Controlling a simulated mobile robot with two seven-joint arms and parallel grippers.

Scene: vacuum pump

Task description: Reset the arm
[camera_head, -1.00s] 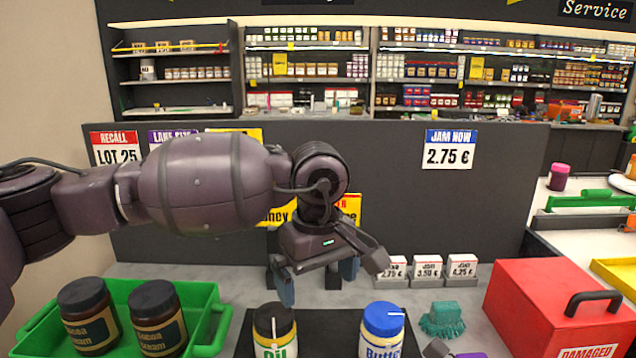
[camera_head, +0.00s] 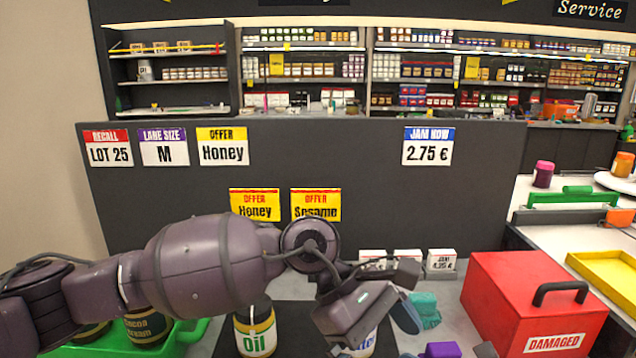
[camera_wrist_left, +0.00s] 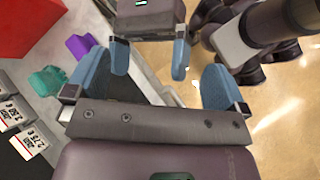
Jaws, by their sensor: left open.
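My left arm comes in low from the left in the head view. An oil jar (camera_head: 256,332) stands upright on the dark mat (camera_head: 292,320), left of my left gripper.
A red box (camera_head: 510,305) marked damaged stands at the right. A teal object (camera_head: 425,308) and a purple one (camera_head: 442,349) lie between it and my gripper. A green crate (camera_head: 195,330) with cocoa jars is partly behind my arm. Small price signs (camera_head: 440,260) stand behind.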

